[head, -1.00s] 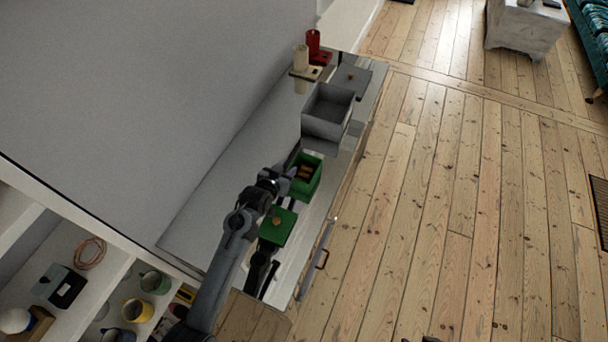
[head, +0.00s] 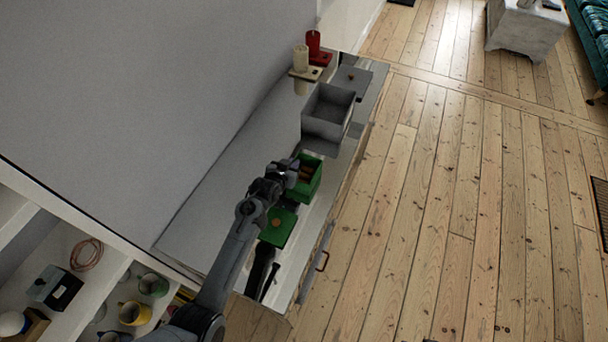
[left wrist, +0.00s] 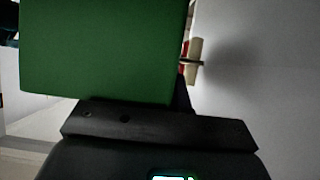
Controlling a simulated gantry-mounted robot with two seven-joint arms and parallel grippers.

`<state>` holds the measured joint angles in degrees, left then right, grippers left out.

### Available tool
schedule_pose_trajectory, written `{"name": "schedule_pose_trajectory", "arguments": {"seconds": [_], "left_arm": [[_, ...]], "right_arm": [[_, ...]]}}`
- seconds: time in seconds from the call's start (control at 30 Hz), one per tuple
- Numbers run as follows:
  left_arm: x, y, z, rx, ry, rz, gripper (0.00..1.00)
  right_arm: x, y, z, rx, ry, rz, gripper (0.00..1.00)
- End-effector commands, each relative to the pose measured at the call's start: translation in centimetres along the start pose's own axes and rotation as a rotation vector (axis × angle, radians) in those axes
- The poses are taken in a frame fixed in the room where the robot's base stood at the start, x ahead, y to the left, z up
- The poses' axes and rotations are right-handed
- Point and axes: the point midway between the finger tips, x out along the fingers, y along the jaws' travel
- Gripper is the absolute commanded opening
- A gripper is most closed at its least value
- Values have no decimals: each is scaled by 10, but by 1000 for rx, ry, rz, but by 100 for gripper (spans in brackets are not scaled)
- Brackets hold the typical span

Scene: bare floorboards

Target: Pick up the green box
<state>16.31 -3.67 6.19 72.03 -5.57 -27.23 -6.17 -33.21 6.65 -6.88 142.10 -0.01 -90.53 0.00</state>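The open green box (head: 312,188) stands on the white worktop in the head view, with brownish items inside. A flat green lid-like piece with a round knob (head: 272,236) lies just in front of it. My left gripper (head: 287,170) is at the box's left side, overlapping its edge in the head view. In the left wrist view the green box (left wrist: 100,50) fills the upper left, close behind a dark finger bar. Whether the fingers are apart or touch the box is hidden. My right gripper is not in view.
A grey open box (head: 328,112) stands behind the green box, with a grey lid (head: 352,79) beyond it. A cream candle (head: 301,60) and a red candle (head: 313,44) stand at the far end. A grey wall (head: 150,100) borders the worktop on the left.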

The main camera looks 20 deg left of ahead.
Motion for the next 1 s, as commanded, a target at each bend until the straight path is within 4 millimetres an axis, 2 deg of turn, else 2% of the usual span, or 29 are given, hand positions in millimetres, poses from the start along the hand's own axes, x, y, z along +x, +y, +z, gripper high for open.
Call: {"name": "schedule_pose_trajectory", "arguments": {"seconds": [0.07,0.57,1.0], "left_arm": [[0,0,0,0,0,0,0],[-2,0,-3,0,1,0,0],[-19,-1,-35,0,3,-1,0]], "right_arm": [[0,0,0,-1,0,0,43],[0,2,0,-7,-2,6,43],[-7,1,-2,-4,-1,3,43]]}}
